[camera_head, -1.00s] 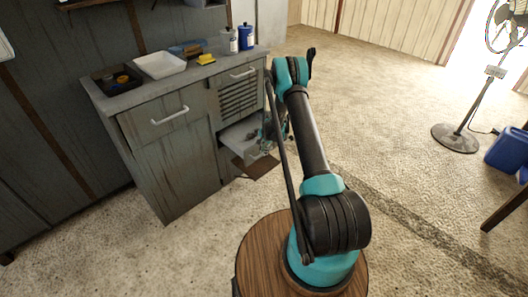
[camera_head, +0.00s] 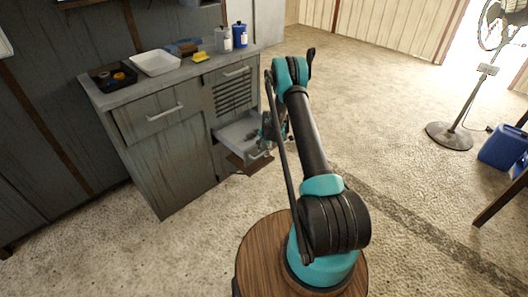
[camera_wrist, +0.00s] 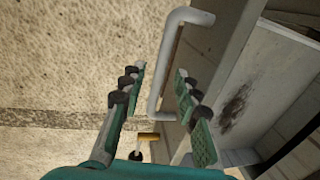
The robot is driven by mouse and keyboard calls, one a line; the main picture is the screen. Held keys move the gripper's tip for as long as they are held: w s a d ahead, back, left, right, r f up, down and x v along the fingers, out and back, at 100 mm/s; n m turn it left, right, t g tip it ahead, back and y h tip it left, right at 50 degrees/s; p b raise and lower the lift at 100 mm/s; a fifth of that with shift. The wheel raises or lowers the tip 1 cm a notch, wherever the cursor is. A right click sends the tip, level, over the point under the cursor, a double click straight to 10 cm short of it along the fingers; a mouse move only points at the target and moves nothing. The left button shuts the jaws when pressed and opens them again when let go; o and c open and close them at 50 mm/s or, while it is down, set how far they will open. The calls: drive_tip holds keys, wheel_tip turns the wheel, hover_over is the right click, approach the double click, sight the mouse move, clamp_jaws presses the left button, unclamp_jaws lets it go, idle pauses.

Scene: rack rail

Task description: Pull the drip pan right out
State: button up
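The drip pan (camera_head: 236,131) is a pale, shallow drawer standing partly out of the lower right of the grey cabinet. The wrist view shows its inside (camera_wrist: 265,75) with a dark stain. Its light bar handle (camera_wrist: 172,50) runs between the two fingers of my gripper (camera_wrist: 160,70). The fingers are apart, with a gap visible around the bar; firm contact cannot be told. In the head view my gripper (camera_head: 268,135) is at the pan's front, partly hidden by my arm.
The cabinet (camera_head: 165,165) carries a white tray (camera_head: 156,62), a dark tray (camera_head: 112,76) and bottles (camera_head: 240,35). A brown flat piece (camera_head: 243,166) lies below the pan. A stand fan (camera_head: 450,135) and blue container (camera_head: 503,148) are at right. Floor between is open.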

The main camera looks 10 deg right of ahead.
wheel_tip(320, 180, up, 12)
drive_tip(key=s+d, duration=0.1)
drive_tip(key=shift+s+d, duration=0.15)
drive_tip(key=shift+s, duration=0.2)
idle(0.4)
drive_tip(key=s+d+r+n+t, duration=0.1)
drive_tip(key=s+r+n, duration=0.4)
drive_tip(key=s+r, duration=1.5)
drive_tip(key=s+r+n, duration=0.1)
drive_tip(key=s+n, duration=0.1)
drive_tip(key=s, duration=1)
drive_tip(key=s+d+r+n+t+h, duration=0.1)
drive_tip(key=s+n, duration=0.2)
drive_tip(key=s, duration=0.9)
drive_tip(key=shift+s+d+r+n, duration=0.2)
drive_tip(key=shift+d+r+n, duration=0.1)
drive_tip(key=shift+r, duration=0.1)
